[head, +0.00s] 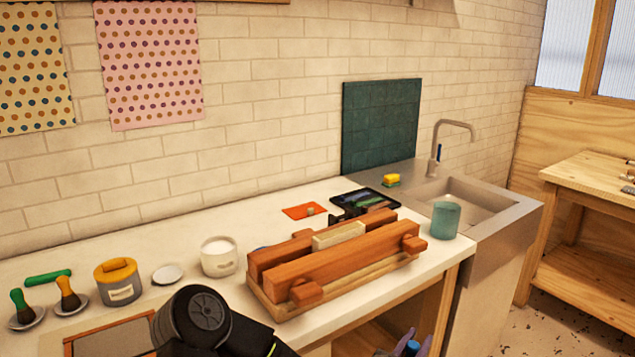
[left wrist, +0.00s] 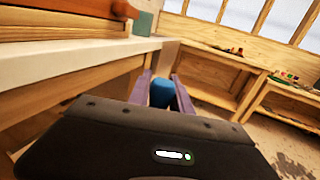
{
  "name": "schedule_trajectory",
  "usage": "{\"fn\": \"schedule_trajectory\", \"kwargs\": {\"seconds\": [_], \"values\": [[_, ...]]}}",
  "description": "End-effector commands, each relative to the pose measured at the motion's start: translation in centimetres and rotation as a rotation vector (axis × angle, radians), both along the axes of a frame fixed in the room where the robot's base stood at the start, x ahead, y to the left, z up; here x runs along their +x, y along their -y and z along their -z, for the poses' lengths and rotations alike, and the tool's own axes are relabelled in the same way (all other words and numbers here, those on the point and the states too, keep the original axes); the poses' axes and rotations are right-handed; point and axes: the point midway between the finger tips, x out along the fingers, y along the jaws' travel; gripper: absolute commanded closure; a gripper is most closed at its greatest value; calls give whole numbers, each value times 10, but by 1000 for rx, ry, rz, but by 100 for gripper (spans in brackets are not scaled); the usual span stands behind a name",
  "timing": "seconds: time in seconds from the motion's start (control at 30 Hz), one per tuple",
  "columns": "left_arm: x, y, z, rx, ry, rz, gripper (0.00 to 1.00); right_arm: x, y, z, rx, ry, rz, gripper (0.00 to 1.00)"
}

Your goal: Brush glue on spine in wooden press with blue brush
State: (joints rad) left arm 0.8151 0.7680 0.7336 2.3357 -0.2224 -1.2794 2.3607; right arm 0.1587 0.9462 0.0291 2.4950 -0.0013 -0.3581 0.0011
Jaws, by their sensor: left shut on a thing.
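The wooden press (head: 335,260), two reddish beams on a pale base, lies on the white counter in the head view. A cream book block (head: 338,235) is clamped between the beams, its spine facing up. A white jar (head: 219,260) with pale contents, which looks like the glue pot, stands left of the press. My left gripper (head: 405,348) is low in front of the counter, below the press. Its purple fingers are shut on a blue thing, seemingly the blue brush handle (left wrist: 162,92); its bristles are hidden. My right gripper is not in view.
A yellow-topped tin (head: 118,287) and a pale dish (head: 168,274) stand near the jar. A teal cup (head: 445,220) is right of the press, beside the sink (head: 466,203).

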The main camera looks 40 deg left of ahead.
Motion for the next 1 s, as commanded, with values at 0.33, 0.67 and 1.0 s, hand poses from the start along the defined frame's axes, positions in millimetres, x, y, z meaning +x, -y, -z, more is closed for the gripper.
{"fn": "schedule_trajectory", "kwargs": {"seconds": [0.33,0.67,1.0], "values": [[53,-57,-67,6,15,-137,100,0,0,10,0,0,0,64],[79,-199,-195,-1,16,-452,100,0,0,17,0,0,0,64],[58,-297,-286,-2,6,-586,100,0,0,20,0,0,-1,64]]}}
